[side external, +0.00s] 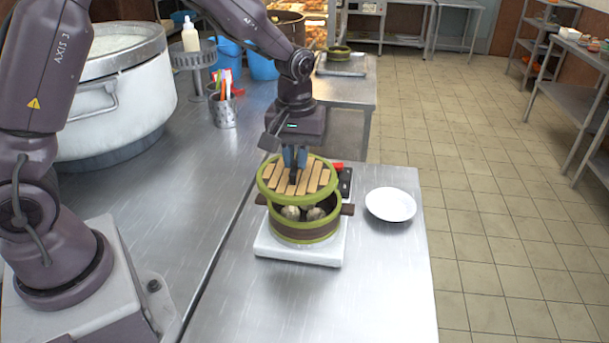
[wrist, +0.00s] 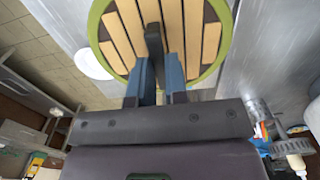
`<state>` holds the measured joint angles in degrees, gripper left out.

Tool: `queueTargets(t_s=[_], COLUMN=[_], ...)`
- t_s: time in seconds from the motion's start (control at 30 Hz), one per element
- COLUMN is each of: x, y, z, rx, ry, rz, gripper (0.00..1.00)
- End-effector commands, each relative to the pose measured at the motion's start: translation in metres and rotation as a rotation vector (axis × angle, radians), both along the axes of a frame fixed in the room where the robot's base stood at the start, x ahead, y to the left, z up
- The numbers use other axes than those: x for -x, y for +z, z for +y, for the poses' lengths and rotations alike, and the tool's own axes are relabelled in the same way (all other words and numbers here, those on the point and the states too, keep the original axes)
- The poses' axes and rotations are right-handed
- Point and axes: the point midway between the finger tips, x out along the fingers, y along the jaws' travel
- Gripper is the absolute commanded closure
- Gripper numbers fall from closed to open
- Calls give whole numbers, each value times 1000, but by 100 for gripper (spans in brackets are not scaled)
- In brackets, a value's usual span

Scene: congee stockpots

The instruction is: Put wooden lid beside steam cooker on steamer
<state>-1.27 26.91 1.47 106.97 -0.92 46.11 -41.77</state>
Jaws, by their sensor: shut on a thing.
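The wooden lid (side external: 321,176), slatted with a green rim, is held by its dark handle, and it also fills the top of the wrist view (wrist: 186,35). My gripper (side external: 293,163) is shut on the handle; its blue fingers (wrist: 159,72) show in the wrist view. The lid is over the back part of the round green and brown steamer (side external: 304,230), tilted. I cannot tell whether they touch. Round pale food items (side external: 291,212) show in the steamer through the front gap. The steamer stands on a white cooker base (side external: 298,249).
A white plate (side external: 390,204) lies to the right of the steamer. A dark box with a red top (side external: 344,178) is just behind it. A large stockpot (side external: 112,100) and a cup of utensils (side external: 222,110) stand at left. The front steel table is clear.

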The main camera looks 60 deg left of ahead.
Motion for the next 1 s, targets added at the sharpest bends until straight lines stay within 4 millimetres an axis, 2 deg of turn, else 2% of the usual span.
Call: queueTargets(t_s=[0.07,0.3,0.5,0.9,0.93,1.0], x=[-8,-19,-18,-19,-19,-19], y=[-10,-23,-51,-56,-56,-56], z=[0,1,1,1,1,1], rx=[0,0,1,0,0,0], ry=[0,0,1,0,0,0], rz=[3,0,2,0,-1,-1], gripper=[100,100,100,100,81,65])
